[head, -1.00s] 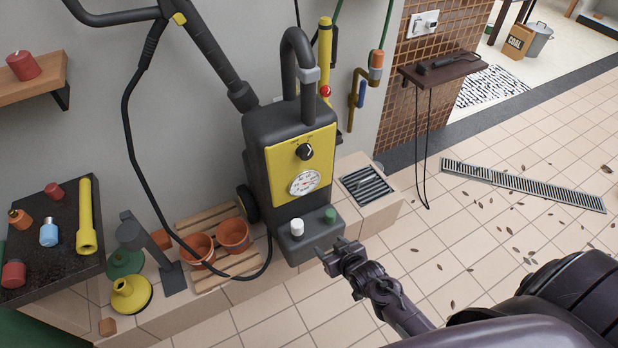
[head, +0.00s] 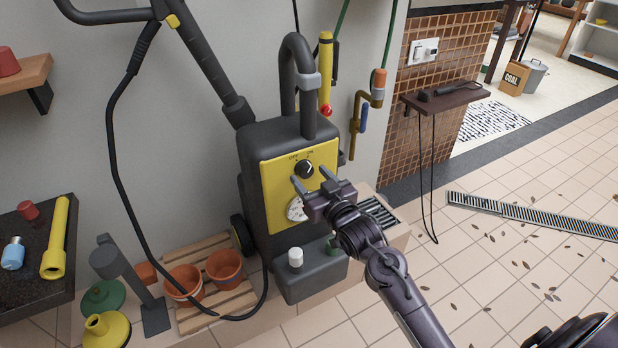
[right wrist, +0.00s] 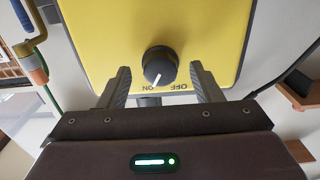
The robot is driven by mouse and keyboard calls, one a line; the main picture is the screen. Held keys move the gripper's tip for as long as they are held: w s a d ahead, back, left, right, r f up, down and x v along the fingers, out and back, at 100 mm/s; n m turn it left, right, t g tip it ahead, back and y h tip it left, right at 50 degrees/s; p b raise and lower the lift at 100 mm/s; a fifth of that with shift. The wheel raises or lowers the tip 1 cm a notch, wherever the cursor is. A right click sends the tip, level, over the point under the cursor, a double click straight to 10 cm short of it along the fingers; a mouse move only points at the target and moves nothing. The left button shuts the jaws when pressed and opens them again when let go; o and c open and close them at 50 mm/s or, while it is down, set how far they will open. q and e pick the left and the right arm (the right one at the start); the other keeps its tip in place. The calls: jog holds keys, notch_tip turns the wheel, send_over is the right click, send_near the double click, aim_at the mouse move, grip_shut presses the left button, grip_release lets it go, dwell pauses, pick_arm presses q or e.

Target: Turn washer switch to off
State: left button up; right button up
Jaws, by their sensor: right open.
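The washer (head: 262,155) is a dark upright machine with a yellow front panel, standing by the wall. Its switch is a round black knob (head: 304,169) with a white pointer mark, high on the panel. In the right wrist view the knob (right wrist: 160,65) shows upside down, its mark pointing towards the ON label, with OFF beside it. My right gripper (head: 312,180) is open in front of the panel. Its fingers lie to either side of the knob in the wrist view, with no visible contact. The gripper hides part of the gauge. My left gripper is not in view.
A white button (head: 295,257) sits on the washer's lower ledge. The hose and lance rise at the left. Terracotta pots (head: 224,267) stand on a wooden pallet. A wall shelf (head: 444,96) and a floor drain (head: 530,214) lie to the right.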

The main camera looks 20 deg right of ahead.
jog(key=shift+w+a, duration=0.1)
jog(key=shift+w, duration=0.7)
jog(key=c, duration=1)
